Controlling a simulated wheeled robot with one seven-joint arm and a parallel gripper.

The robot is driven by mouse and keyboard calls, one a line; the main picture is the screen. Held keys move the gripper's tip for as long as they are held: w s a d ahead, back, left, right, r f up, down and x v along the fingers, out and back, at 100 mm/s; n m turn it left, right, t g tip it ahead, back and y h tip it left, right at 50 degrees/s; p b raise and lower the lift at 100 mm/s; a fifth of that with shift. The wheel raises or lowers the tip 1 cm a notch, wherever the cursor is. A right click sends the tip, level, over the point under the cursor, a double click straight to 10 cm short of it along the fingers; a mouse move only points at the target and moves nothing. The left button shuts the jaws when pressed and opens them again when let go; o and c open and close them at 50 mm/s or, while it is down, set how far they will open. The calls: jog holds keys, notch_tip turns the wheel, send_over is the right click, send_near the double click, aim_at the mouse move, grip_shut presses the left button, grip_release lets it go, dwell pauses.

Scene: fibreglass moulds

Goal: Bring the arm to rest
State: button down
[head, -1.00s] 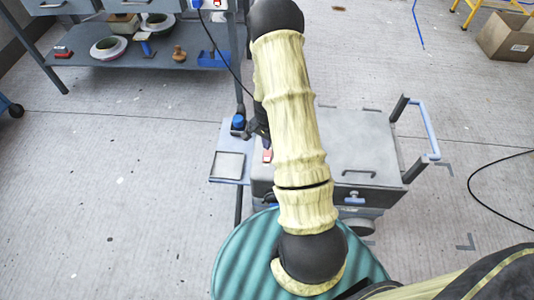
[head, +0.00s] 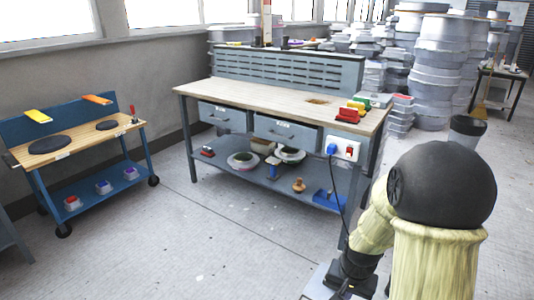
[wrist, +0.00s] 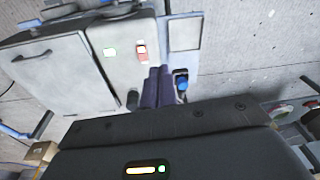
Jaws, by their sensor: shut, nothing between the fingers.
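My arm, in a cream quilted sleeve with black joints, fills the lower right of the head view. My gripper (wrist: 158,88) shows in the wrist view with its two dark fingers together and nothing between them. I cannot tell the gap between the fingertips and the cart. The fingertips are not clear in the head view.
A wooden-topped workbench (head: 270,103) stands ahead, with red and green items on its right end. A blue trolley (head: 100,178) stands at the left. Stacked pale moulds (head: 445,75) fill the back right. The floor (head: 200,240) between trolley and bench is clear.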

jog(key=s+a+r+n+t, duration=0.1)
jog(key=s+a+r+n, duration=0.45)
jog(key=s+r, duration=0.25)
jog(key=w+p+v, duration=0.2)
jog(key=p+v, duration=0.9)
jog(key=w+r+p+v, duration=0.1)
jog(key=w+p+v, duration=0.2)
jog(key=p+v, duration=0.7)
jog(key=shift+d+r+p, duration=0.45)
jog(key=shift+d+p, duration=0.1)
jog(key=shift+p, duration=0.5)
